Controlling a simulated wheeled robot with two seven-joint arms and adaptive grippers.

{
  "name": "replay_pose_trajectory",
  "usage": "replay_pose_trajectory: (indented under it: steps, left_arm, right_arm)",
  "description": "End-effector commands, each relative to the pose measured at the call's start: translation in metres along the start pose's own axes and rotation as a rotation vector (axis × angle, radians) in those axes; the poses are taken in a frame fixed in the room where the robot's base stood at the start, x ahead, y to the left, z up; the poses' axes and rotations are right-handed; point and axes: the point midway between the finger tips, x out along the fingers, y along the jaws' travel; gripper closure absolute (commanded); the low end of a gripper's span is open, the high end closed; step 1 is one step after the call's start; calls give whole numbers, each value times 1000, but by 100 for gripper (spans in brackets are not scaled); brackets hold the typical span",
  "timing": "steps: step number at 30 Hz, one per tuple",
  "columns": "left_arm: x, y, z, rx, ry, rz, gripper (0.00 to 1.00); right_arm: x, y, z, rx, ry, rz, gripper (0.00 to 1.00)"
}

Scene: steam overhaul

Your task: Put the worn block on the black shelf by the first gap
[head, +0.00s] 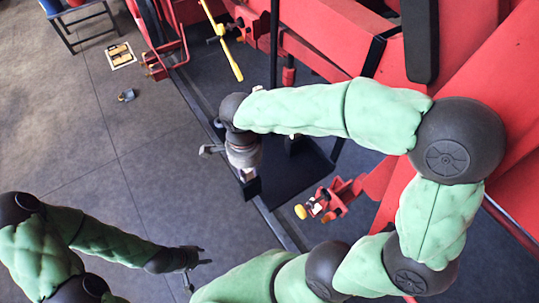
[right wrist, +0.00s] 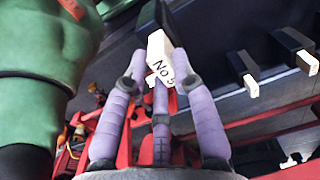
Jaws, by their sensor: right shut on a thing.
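My right gripper (right wrist: 160,72) is shut on a block with a white face (right wrist: 160,50) marked "No 5", held between its purple-grey fingers. I cannot tell wear on this block. In the head view my right gripper (head: 240,170) hangs over the left side of a flat black surface (head: 300,178), which looks like the black shelf. Whether the block touches that surface is unclear. My left gripper (head: 196,268) is open and empty, low over the grey floor. I cannot make out the first gap.
Two dark bars with white ends, one nearer (right wrist: 244,75) and one further right (right wrist: 298,52), show beside the held block. Red machinery with a yellow-tipped part (head: 302,211) stands right of my right gripper. A yellow bar (head: 222,42) is above. The floor at left is mostly clear.

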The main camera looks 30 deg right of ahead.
Motion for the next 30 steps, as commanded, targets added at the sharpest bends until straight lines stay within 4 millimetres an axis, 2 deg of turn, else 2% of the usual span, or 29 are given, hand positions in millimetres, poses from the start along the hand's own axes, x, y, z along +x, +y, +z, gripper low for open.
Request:
replay_pose_trajectory:
  steps: [9, 15, 18, 26, 30]
  left_arm:
    - [0, 0, 0, 0, 0, 0, 60]
    - [2, -1, 0, 0, 0, 0, 60]
    - [3, -1, 0, 0, 0, 0, 60]
    - [3, -1, 0, 0, 0, 0, 60]
    - [5, -2, 0, 0, 0, 0, 60]
  right_arm:
    - [27, -23, -58, 6, 1, 2, 100]
    - [59, -33, -82, 2, 0, 2, 100]
    - [70, -36, -91, 1, 1, 1, 100]
    - [82, -41, -100, -1, 1, -1, 100]
    - [99, -42, -104, -2, 1, 1, 100]
